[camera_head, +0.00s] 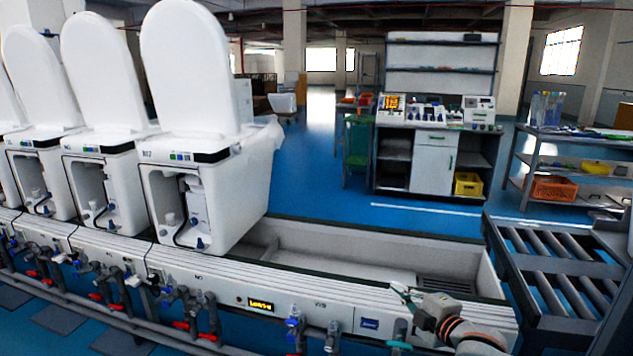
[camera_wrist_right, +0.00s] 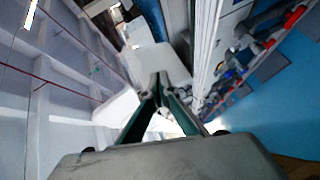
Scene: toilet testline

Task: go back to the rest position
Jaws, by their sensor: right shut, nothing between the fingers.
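My right gripper (camera_head: 405,296) shows at the lower right of the head view, in front of the panel side of the test line. Its arm comes in from the bottom right. In the right wrist view the gripper (camera_wrist_right: 160,82) has its two dark green fingers meeting at the tips, shut with nothing between them. It appears apart from the toilets. My left gripper is not in view. The nearest white toilet (camera_head: 205,195), lid raised, stands on the line to the left of the right gripper, with more toilets in a row beyond it.
The test line (camera_head: 330,290) runs across the front, with valves and pipes along its near side. A roller conveyor (camera_head: 560,262) stands at the right. A workbench (camera_head: 435,160) with instruments and a shelf cart (camera_head: 575,160) stand behind. Blue floor (camera_head: 320,190) is clear between them.

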